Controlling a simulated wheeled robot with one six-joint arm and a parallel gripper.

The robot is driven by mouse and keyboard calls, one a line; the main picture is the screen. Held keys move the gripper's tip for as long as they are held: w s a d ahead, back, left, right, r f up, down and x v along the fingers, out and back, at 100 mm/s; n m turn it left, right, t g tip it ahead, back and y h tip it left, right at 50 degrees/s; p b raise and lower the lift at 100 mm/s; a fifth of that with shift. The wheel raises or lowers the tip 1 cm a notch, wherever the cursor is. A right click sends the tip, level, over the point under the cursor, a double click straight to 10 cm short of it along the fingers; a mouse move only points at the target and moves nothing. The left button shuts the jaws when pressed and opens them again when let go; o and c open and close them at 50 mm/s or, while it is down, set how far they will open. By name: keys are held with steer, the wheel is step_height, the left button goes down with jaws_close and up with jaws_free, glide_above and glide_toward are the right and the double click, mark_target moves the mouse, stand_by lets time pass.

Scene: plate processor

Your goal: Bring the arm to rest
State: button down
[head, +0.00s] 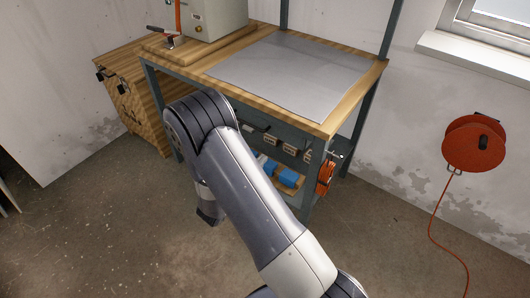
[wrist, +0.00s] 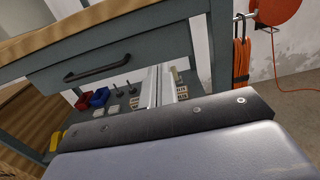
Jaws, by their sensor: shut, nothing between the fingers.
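My arm reaches from the bottom of the head view up to the front of the workbench (head: 330,128), bends there, and its far end hangs down in front of the bench. My gripper (wrist: 159,86) shows in the wrist view as two pale fingers close together, with nothing between them. It faces the space under the bench drawer (wrist: 110,65). In the head view the fingers are hard to make out, and the bend of my arm hides part of the bench front.
A grey sheet (head: 292,70) covers much of the bench top, beside a pale machine (head: 214,16). Blue bins (head: 270,166) sit on the lower shelf, and an orange cable (head: 325,175) hangs at its right. A cable reel (head: 474,146) is on the wall. Floor at left is clear.

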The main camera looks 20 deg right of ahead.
mark_target(289, 133)
steer(key=shift+s+a, duration=0.1)
steer(key=shift+a, duration=0.05)
steer(key=x, duration=1.3)
steer(key=shift+d+p, duration=0.35)
steer(key=shift+p, duration=0.05)
steer(key=shift+w+d, duration=0.1)
steer(key=shift+w, duration=0.15)
steer(key=shift+f, duration=0.15)
